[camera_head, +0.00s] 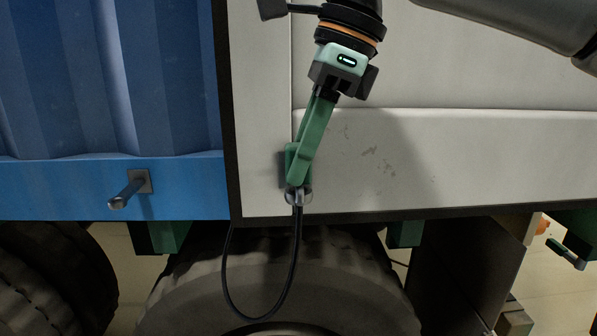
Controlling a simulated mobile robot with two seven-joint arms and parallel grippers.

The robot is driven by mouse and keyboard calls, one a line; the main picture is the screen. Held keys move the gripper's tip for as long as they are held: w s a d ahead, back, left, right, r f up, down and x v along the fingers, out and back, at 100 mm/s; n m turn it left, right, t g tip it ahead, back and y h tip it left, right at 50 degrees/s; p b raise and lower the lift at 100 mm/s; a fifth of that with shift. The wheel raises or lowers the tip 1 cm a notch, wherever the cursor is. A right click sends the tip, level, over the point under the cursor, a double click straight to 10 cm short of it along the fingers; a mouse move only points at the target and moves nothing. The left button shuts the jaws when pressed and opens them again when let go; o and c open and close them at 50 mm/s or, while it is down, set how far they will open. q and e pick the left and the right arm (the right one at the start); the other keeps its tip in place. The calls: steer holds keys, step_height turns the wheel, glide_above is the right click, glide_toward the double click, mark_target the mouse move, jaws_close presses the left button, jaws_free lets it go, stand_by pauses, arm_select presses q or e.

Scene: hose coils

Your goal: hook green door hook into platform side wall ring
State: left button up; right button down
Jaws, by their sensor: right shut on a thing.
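The green door hook (313,140) hangs down from my right gripper (326,91), which is shut on its upper end. The hook slants down and slightly left in front of the pale platform side wall. Its lower end overlaps a small green and grey bracket near the wall's lower left corner. A grey metal ring (299,196) is just below, with a black cable loop hanging under it. I cannot tell whether the hook tip passes through the ring or only lies in front of it. My left gripper is not in view.
A blue corrugated container wall (110,75) stands on the left, with a grey peg (130,189) sticking out of its lower rail. Large tyres (290,290) are below the wall. A green-and-grey part (568,252) hangs at the lower right. The pale wall right of the hook is clear.

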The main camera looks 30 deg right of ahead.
steer(key=shift+r, duration=0.15)
steer(key=shift+r, duration=1.75)
steer(key=shift+r, duration=0.1)
steer(key=shift+r, duration=3.05)
steer(key=shift+s+d, duration=0.1)
